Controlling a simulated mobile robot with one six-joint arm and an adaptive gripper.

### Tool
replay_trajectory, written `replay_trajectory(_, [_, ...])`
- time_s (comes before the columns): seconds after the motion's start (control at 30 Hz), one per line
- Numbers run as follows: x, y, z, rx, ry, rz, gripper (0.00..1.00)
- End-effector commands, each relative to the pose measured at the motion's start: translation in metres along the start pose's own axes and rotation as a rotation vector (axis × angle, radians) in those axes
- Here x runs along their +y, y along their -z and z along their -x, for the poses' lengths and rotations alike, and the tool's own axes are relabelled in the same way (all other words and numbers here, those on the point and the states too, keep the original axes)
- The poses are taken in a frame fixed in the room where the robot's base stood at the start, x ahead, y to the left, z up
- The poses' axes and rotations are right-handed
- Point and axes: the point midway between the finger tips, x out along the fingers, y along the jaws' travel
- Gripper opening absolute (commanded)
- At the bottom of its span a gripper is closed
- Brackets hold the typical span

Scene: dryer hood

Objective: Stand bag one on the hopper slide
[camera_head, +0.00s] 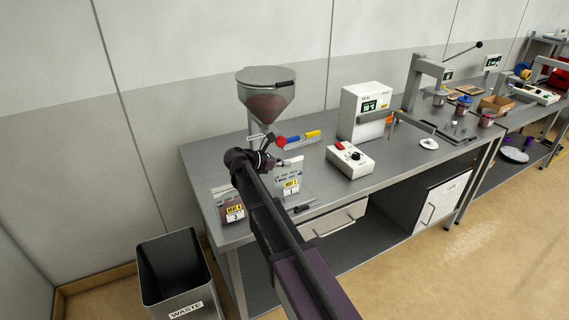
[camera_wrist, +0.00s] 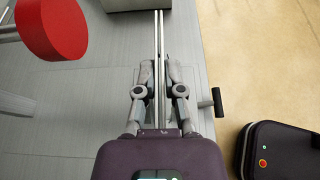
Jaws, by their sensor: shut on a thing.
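My gripper (camera_head: 265,158) is at the front left of the bench, shut on bag one (camera_head: 290,172), a clear greyish bag with a yellow-and-white label marked 1. The wrist view shows my fingers (camera_wrist: 159,78) closed on either side of thin pale upright edges, which look like the bag's top seen edge-on. A dark handle (camera_head: 301,209) on a short rod, apparently the hopper slide's, is at the bag's foot; it also shows in the wrist view (camera_wrist: 218,102). I cannot tell whether the bag touches the slide. The hopper (camera_head: 266,95) stands behind my gripper.
A bag marked 3 (camera_head: 230,207) with dark contents stands left of my arm. A red round part (camera_head: 281,141) is close behind my gripper. A white control box (camera_head: 350,158) and a dryer unit (camera_head: 362,110) stand to the right. A waste bin (camera_head: 176,275) is on the floor.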

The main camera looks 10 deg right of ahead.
Motion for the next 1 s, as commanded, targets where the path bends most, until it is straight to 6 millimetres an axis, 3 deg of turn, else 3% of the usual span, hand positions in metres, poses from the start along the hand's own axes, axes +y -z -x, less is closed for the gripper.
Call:
replay_trajectory(0.03, [0.0,0.0,0.0,0.0,0.0,0.0,0.21])
replay_trajectory(0.13, [0.0,0.0,0.0,0.0,0.0,0.0,0.5])
replay_trajectory(0.17, [0.0,0.0,0.0,0.0,0.0,0.0,0.52])
replay_trajectory(0.67, [0.0,-0.003,0.001,0.0,0.0,0.0,0.52])
replay_trajectory(1.0, [0.0,-0.021,0.008,0.0,0.0,0.0,0.52])
